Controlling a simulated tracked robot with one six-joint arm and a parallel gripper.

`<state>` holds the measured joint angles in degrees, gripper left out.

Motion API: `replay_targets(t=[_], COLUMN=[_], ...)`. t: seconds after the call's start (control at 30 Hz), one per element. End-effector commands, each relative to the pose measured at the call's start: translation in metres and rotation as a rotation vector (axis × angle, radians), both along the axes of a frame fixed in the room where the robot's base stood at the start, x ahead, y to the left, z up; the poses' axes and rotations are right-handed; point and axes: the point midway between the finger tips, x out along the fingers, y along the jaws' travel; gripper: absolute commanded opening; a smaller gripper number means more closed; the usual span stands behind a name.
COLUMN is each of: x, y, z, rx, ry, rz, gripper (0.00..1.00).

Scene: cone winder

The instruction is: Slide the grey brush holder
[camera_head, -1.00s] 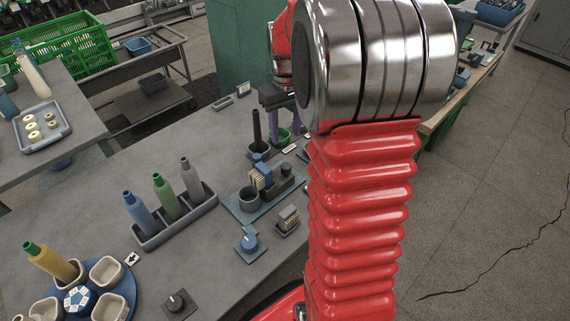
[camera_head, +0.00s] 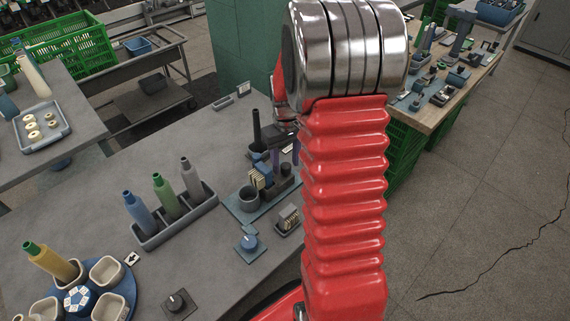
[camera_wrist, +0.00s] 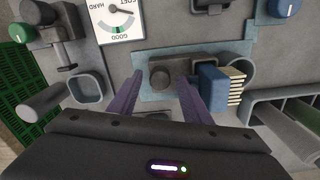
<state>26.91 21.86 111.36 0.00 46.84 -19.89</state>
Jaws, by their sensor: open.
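The grey brush holder appears to be the dark grey block with a round knob (camera_wrist: 160,76) on a teal plate (camera_wrist: 151,54); the block also shows in the head view (camera_head: 286,170). A blue block with a stack of cream strips (camera_wrist: 213,86) stands beside it, with a grey round cup (camera_wrist: 247,66) close by. My gripper (camera_wrist: 158,80) is open, its two purple fingers on either side of the grey block in the wrist view. Contact cannot be told. In the head view, my gripper (camera_head: 285,151) is partly hidden behind my arm.
A gauge card (camera_wrist: 118,18), a square grey cup (camera_wrist: 87,87) and a grey rack (camera_wrist: 262,118) surround the plate. In the head view, the rack of bottles (camera_head: 178,226) stands left and a blue knob (camera_head: 248,242) in front. The bench between is clear.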

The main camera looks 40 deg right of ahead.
Motion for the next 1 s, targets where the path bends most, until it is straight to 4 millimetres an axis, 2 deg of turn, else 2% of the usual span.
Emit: replay_targets(t=[0.13, 0.43, 1.0], x=[-0.0001, -0.0001, -0.0001], y=[-0.0001, -0.0003, -0.0005], z=[-0.0101, -0.0119, -0.0116], rx=[0.0, 0.0, 0.0], ry=[0.0, -0.001, -0.001], rz=[0.0, -0.001, -0.001], gripper=[0.44, 0.44, 0.05])
